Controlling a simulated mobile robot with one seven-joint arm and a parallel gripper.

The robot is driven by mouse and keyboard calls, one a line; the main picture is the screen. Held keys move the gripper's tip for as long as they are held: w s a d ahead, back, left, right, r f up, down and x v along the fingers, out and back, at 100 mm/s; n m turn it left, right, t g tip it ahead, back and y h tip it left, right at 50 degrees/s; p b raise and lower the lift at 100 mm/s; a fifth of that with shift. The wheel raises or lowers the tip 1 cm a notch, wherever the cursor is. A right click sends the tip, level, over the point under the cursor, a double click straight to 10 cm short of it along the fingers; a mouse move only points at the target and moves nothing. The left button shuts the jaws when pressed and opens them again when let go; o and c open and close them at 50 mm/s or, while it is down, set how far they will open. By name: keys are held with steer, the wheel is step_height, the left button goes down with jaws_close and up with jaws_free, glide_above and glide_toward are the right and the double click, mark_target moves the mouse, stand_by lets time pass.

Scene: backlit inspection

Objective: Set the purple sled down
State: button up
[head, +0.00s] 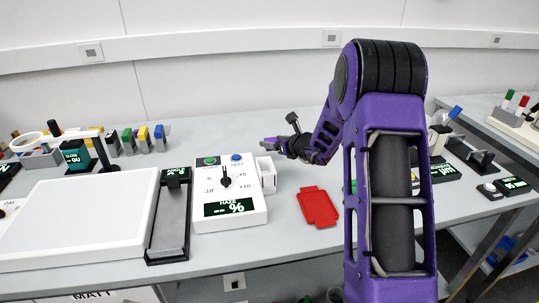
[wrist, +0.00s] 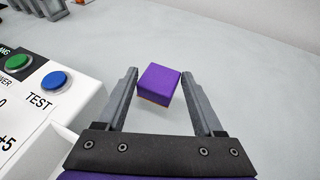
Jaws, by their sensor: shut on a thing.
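The purple sled (wrist: 158,86) is a small purple block with an orange lower edge. In the wrist view it sits between the two grey fingers of my gripper (wrist: 159,76), toward their tips. My gripper is shut on it. In the head view my gripper (head: 282,146) is at the end of the purple arm, above the table behind the haze meter, and the sled is too small there to make out clearly. I cannot tell how high the sled is above the table.
The white haze meter (head: 229,190) with dial and buttons stands left of my gripper; its TEST button (wrist: 55,81) shows close by in the wrist view. A red plate (head: 318,207) lies to the right. A light panel (head: 80,215) is at left. Bare table lies beyond the sled.

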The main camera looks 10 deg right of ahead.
mark_target(274, 160)
steer(key=shift+f, duration=1.9)
steer(key=shift+b, duration=0.3)
steer(key=shift+f, duration=0.2)
steer(key=o, duration=1.1)
